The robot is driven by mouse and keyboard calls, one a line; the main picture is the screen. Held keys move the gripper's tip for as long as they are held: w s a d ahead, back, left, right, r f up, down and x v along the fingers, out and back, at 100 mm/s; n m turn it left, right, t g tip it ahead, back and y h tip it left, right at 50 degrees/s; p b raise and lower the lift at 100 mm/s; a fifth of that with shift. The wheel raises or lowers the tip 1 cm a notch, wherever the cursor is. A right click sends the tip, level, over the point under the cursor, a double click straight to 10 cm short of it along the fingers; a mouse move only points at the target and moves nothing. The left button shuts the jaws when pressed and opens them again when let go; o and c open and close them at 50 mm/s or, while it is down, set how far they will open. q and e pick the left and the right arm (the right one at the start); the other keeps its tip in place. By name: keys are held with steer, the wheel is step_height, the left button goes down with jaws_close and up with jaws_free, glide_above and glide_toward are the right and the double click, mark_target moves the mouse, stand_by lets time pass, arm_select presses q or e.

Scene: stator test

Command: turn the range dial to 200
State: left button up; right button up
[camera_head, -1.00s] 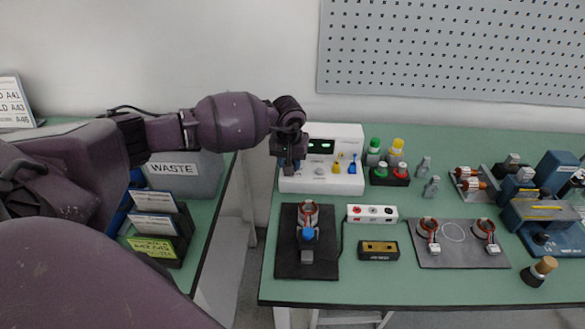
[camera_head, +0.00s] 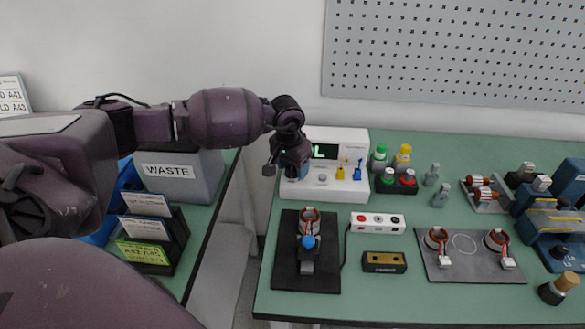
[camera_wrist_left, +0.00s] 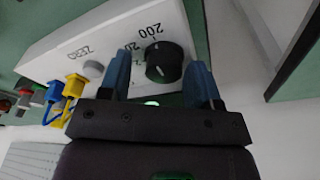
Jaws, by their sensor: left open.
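The range dial (camera_wrist_left: 165,62) is a round black knob on the white meter box, with "200" and "20" printed beside it in the left wrist view. My left gripper (camera_wrist_left: 160,66) is open, its two blue fingers on either side of the dial; I cannot tell if they touch it. Which mark the dial points to is not clear. In the head view my left gripper (camera_head: 281,174) is at the left end of the meter (camera_head: 335,189) and hides the dial. The meter's display (camera_head: 325,151) shows a green "L", partly covered by my arm.
Yellow and blue plugs (camera_wrist_left: 69,88) and a grey round button (camera_wrist_left: 93,70) sit on the meter's front. Green- and yellow-capped bottles (camera_head: 380,157) stand right of it. A black mat with a stator (camera_head: 310,220) lies in front. A gap separates this bench from the waste bin (camera_head: 185,178).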

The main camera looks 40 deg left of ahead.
mark_target(292, 167)
arm_select(q)
steer(key=shift+r, duration=0.55)
step_height(292, 167, up, 4)
steer(key=shift+p, duration=0.65)
steer(key=shift+r, duration=0.5)
arm_select(e)
steer(key=shift+w+a+r, duration=0.1)
steer(key=shift+w+r, duration=0.15)
steer(key=shift+r, duration=0.35)
steer(key=shift+w+a+r, duration=0.1)
steer(key=shift+w+r, duration=0.15)
steer(key=shift+r, duration=0.35)
steer(key=shift+s, duration=0.1)
